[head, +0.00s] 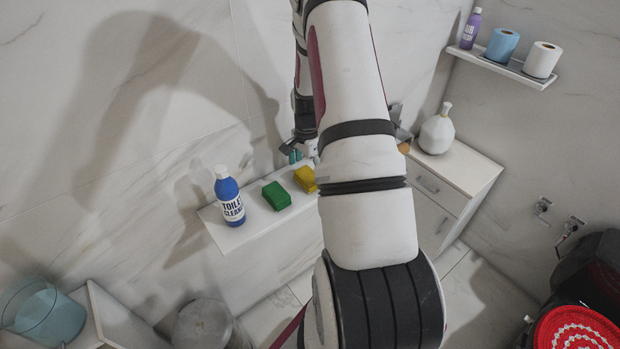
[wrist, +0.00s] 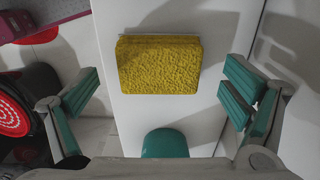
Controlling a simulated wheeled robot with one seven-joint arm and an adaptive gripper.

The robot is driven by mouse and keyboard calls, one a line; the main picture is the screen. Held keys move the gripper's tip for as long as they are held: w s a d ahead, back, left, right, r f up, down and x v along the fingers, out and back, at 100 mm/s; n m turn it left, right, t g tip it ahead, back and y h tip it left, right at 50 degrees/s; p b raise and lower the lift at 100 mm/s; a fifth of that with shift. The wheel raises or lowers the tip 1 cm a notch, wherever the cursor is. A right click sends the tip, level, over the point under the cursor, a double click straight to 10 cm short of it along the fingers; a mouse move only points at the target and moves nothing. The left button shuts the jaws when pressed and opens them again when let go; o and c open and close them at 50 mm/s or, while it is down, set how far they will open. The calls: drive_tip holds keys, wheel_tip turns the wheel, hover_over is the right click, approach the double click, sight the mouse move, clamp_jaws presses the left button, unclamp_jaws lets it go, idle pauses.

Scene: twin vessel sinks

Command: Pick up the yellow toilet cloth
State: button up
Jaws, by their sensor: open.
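The yellow cloth (head: 305,178) is a thick folded block on a white ledge (head: 262,228). In the wrist view the cloth (wrist: 159,65) lies ahead of my gripper (wrist: 160,98), between the lines of its two fingers and apart from both. The gripper is open and empty, with teal finger pads spread wide. In the head view my gripper (head: 297,152) is just behind the cloth, partly hidden by my arm. A green cloth (head: 276,195) lies beside the yellow one; a green rounded end (wrist: 165,143) shows low in the wrist view.
A blue toilet cleaner bottle (head: 229,197) stands on the ledge to the left. A white cabinet (head: 455,180) with a white vase (head: 436,134) is to the right. A wall shelf (head: 505,66) holds rolls and a purple bottle.

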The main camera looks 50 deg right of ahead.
drive_tip(key=shift+f, duration=1.25)
drive_tip(key=shift+c, duration=0.6)
drive_tip(key=c, duration=1)
drive_tip(key=shift+c, duration=0.2)
drive_tip(key=shift+r, duration=0.8)
wheel_tip(320, 180, up, 2)
drive_tip(key=shift+a+r+b, duration=0.1)
drive_tip(key=shift+b, duration=0.35)
drive_tip(key=s+a+r+b, duration=0.1)
drive_tip(key=s+a, duration=0.9)
drive_tip(key=s, duration=0.2)
drive_tip(key=shift+s, duration=0.15)
drive_tip(key=shift+r, duration=0.1)
